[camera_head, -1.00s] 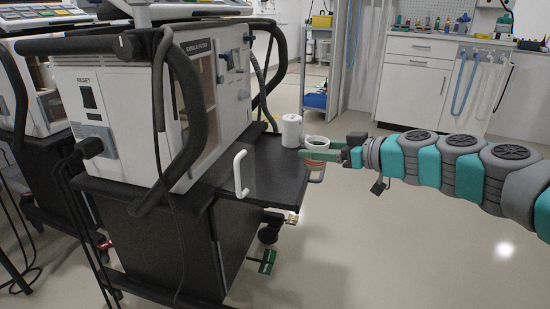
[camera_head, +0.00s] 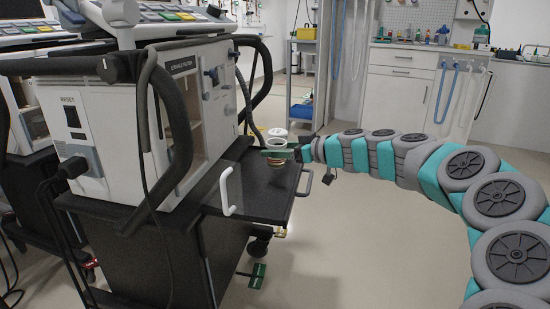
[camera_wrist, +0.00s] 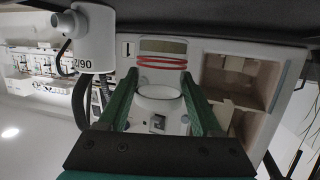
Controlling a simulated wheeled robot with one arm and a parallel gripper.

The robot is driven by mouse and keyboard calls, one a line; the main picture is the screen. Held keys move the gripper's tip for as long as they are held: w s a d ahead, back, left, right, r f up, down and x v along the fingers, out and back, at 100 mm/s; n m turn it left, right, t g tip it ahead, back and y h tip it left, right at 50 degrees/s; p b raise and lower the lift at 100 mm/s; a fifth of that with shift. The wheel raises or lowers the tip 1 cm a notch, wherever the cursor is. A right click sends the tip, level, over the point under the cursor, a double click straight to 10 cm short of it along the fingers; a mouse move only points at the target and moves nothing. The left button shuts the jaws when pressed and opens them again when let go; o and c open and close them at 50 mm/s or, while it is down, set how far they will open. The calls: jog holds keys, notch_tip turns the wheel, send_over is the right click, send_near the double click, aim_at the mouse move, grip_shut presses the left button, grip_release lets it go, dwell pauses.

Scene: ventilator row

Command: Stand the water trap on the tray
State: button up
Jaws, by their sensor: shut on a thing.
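The cup is over the dark tray (camera_head: 250,191) on the ventilator cart, close to the white canister. I cannot tell whether its base touches the tray.
The ventilator (camera_head: 135,120) stands left of the tray. A white handle (camera_head: 228,190) rises at the tray's near edge. Clear floor lies right.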

jog(key=shift+w+a+f, duration=0.1)
jog(key=shift+w+a, duration=0.15)
jog(key=shift+w, duration=0.4)
jog(key=shift+w+a, duration=0.2)
jog(key=shift+w, duration=0.45)
jog(key=shift+f, duration=1.8)
jog(key=shift+f+b, duration=0.2)
jog(key=shift+b, duration=0.2)
jog(key=o, duration=1.4)
jog(key=shift+r, duration=0.1)
jog(key=shift+r, duration=0.1)
jog(key=shift+r+p, duration=0.15)
jog(key=shift+p, duration=0.3)
jog(key=v, duration=1.2)
